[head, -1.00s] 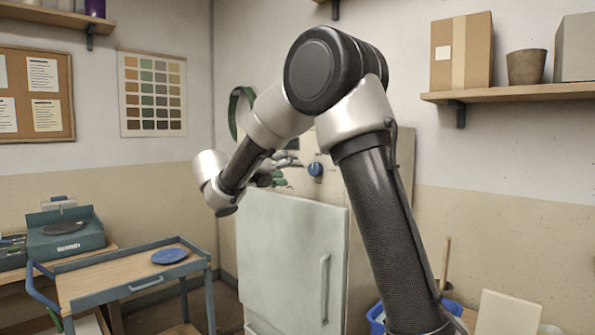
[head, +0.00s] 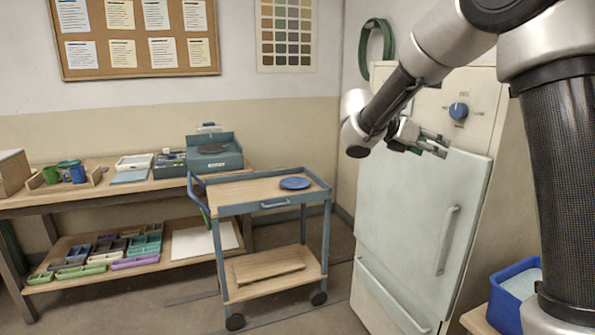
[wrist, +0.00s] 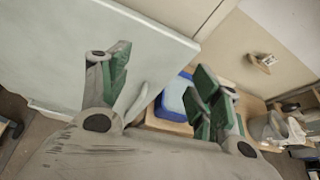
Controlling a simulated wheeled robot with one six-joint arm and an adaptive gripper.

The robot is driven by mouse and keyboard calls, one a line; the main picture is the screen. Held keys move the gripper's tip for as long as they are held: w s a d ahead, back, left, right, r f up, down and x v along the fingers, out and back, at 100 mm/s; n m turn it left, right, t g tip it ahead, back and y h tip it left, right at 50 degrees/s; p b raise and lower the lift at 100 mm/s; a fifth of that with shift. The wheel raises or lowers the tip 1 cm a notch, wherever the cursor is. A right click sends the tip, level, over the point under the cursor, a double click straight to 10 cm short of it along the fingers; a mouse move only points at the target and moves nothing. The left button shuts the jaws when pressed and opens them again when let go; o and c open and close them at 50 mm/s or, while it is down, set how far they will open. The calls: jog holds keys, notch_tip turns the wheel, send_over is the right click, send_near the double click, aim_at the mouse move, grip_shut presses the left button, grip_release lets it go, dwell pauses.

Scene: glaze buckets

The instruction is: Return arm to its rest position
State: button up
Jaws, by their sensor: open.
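My arm shows at the right of the head view, folded over at the elbow. My gripper (head: 430,146) hangs in front of the white cabinet's upper door, with its fingers pointing right. It is empty. In the wrist view my gripper (wrist: 165,85) has its two green-padded fingers spread wide apart, with nothing between them. Whether the fingers touch the cabinet door cannot be told; they look apart from it.
The pale cabinet (head: 405,215) has a blue dial (head: 458,111). A blue bucket (head: 517,290) stands at lower right and also shows in the wrist view (wrist: 172,100). A cart (head: 240,208) carries a blue plate (head: 295,183). A workbench (head: 110,190) stands left. Floor before the cart is clear.

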jog(key=s+f+m+g+y, duration=0.1)
jog(key=s+f+m+y, duration=0.15)
jog(key=s+m, duration=0.35)
jog(key=s+d+f+m+g+y, duration=0.1)
jog(key=s+f+m+y, duration=0.2)
jog(key=s, duration=0.4)
jog(key=s+f+m+g+y, duration=0.1)
jog(key=s+f+m+y, duration=0.15)
jog(key=s+m, duration=0.4)
jog(key=s+r+m+t+y, duration=0.1)
jog(key=s+m+t+y, duration=0.1)
jog(key=s, duration=0.4)
jog(key=s+a+r+m+t+y, duration=0.1)
jog(key=s+r+m+t+y, duration=0.1)
jog(key=s+m, duration=0.3)
jog(key=shift+s+y, duration=0.4)
jog(key=shift+s, duration=0.75)
